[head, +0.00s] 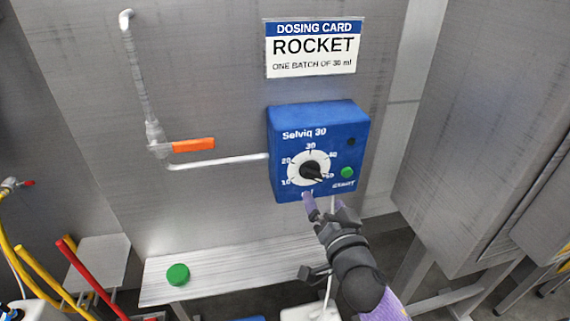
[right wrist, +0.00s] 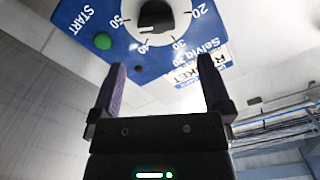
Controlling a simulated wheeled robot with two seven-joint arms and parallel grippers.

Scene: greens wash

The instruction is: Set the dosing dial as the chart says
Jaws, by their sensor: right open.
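The blue dosing box (head: 281,150), marked Selviq 30, is on the grey wall. Its white dial (head: 297,176) has a black knob (head: 312,171); it also shows in the right wrist view (right wrist: 155,14). The knob's pointer is on the 40 to 50 side; I cannot read its exact setting. The dosing card (head: 310,47) above reads ROCKET, one batch of 30 ml. A green START button (head: 347,172) is at the dial's lower right. My right gripper (head: 325,207) is open and empty just below the dial, apart from the knob. My left gripper is out of view.
A pipe with an orange lever (head: 193,145) runs left of the box. A bench (head: 225,270) below holds a green round object (head: 177,274). A grey cabinet (head: 470,140) stands at the right. Red and yellow tubes are at the lower left.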

